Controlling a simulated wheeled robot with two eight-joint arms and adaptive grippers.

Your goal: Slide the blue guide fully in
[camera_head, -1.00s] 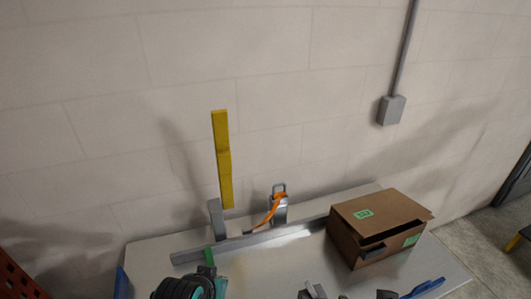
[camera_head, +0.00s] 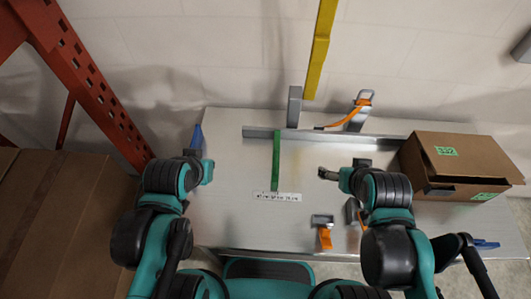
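Two blue parts show in the head view, and I cannot tell which one is the guide. One blue part (camera_head: 197,138) stands at the left end of the metal table, just behind my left gripper. The other blue part (camera_head: 487,244) lies low near the front right edge, partly hidden by my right arm. My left gripper (camera_head: 208,170) is over the table's left end; its fingers are too small to read. My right gripper (camera_head: 324,173) points left over the middle of the table, apart from both blue parts. I see nothing held in either gripper.
The metal table (camera_head: 235,215) has a rail (camera_head: 255,132) along its back. A green strip (camera_head: 276,162), a yellow upright strip (camera_head: 320,50) and orange straps (camera_head: 325,238) are on or behind it. A cardboard box (camera_head: 415,160) stands right. A red rack (camera_head: 85,75) rises left.

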